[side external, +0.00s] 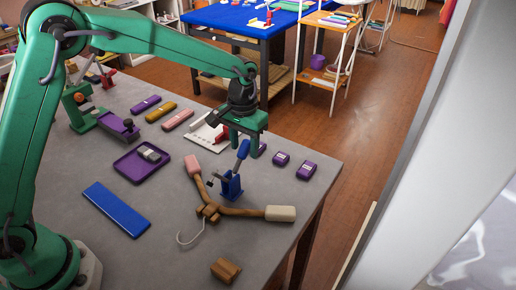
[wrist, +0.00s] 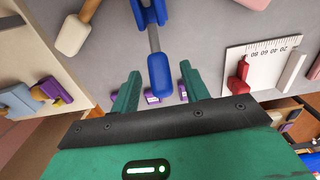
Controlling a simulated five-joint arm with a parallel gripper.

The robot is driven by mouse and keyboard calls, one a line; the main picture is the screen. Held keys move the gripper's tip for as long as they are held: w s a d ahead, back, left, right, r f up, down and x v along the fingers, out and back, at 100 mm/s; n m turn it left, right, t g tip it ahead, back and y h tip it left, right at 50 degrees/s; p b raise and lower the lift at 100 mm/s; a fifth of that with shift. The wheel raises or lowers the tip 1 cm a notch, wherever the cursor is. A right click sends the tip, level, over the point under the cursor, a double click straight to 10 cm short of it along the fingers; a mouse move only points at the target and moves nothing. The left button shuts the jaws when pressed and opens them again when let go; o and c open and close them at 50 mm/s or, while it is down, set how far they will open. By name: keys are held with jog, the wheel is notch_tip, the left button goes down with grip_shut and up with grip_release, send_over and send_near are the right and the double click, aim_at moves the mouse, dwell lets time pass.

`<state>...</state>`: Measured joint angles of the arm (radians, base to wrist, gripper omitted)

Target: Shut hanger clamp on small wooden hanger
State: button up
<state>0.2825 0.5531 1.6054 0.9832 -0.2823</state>
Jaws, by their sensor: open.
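The hanger clamp (side external: 230,187) is blue and stands on the grey table beside the wooden hanger (side external: 240,211). Its blue-gripped lever (side external: 242,151) is raised and leans up to the right. The hanger lies flat, with one pink end, one cream end and a metal hook toward the front. My gripper (side external: 250,146) is open at the lever's upper end. In the wrist view, the blue lever grip (wrist: 159,76) lies between the two green fingers of my gripper (wrist: 160,88), with gaps on both sides. Whether the clamp's jaw touches the hanger cannot be told.
A white ruled board (side external: 205,135) with a red piece lies behind the clamp. Two purple blocks (side external: 293,165) are to its right. A purple tray (side external: 140,162) and a blue bar (side external: 116,209) lie left. A wooden block (side external: 225,270) sits near the front edge.

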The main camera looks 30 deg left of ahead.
jog(key=shift+f, duration=0.3)
grip_shut()
jog(key=shift+s+r, duration=0.1)
jog(key=shift+s+r+t+h, duration=0.25)
jog(key=shift+s+t, duration=0.2)
jog(key=shift+t, duration=0.25)
jog(key=shift+s+r+t+h, duration=0.15)
jog(key=shift+s+r+t, duration=0.1)
jog(key=shift+s+t, duration=0.35)
jog(key=shift+w, duration=0.1)
grip_release()
